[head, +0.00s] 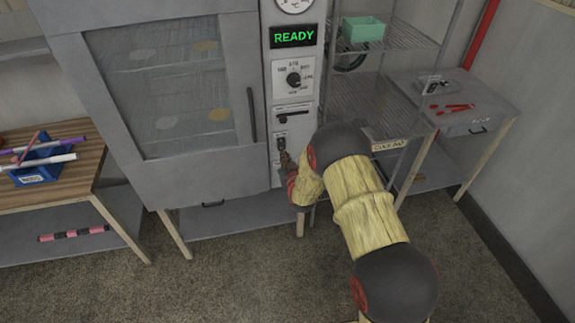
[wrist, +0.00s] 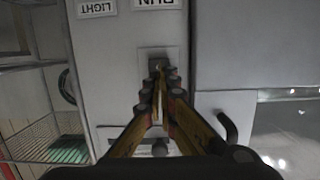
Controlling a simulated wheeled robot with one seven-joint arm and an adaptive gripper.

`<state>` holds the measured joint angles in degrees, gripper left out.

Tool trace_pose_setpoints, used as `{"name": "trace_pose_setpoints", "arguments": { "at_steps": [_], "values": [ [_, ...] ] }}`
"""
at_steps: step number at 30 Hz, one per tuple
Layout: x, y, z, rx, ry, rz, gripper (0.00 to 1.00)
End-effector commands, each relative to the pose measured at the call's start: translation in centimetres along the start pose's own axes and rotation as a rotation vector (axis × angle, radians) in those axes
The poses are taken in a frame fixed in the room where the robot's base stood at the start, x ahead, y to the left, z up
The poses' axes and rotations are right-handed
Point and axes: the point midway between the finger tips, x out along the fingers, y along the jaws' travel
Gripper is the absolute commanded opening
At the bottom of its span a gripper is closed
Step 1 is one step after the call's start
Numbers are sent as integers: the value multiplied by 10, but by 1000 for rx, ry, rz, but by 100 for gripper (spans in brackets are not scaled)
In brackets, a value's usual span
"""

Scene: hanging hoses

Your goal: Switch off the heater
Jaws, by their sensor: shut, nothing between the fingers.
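The heater is a grey cabinet (head: 185,180) with a glass door and a control panel on its right. The panel has a green READY display (head: 293,36), a dial (head: 293,78) and a slider (head: 293,113). My gripper (head: 284,158) is low on the panel, by a small switch plate (head: 281,144). In the wrist view my gripper (wrist: 158,78) is shut and empty, its tips over a switch plate (wrist: 158,53). The fingers cover most of the switch there, so its position and any contact are unclear. Upside-down labels RUN (wrist: 157,3) and LIGHT (wrist: 97,8) show above.
A wire rack (head: 375,100) with a green bin (head: 362,30) stands right of the cabinet. A grey bench (head: 460,110) holds red-handled tools. A wooden table (head: 80,175) with a blue pen box (head: 40,170) is at left. Carpet in front is clear.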

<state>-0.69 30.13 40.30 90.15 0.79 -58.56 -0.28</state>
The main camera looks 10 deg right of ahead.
Motion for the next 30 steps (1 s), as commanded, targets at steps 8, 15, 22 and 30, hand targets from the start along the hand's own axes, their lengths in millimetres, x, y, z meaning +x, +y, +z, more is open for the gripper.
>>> {"name": "trace_pose_setpoints", "arguments": {
  "at_steps": [8,15,22,30],
  "values": [
    [32,0,1,0,1,0,0],
    [37,0,0,0,0,0,0],
    [37,0,0,0,2,0,0],
    [44,0,8,0,68,0,0]
  ]
}}
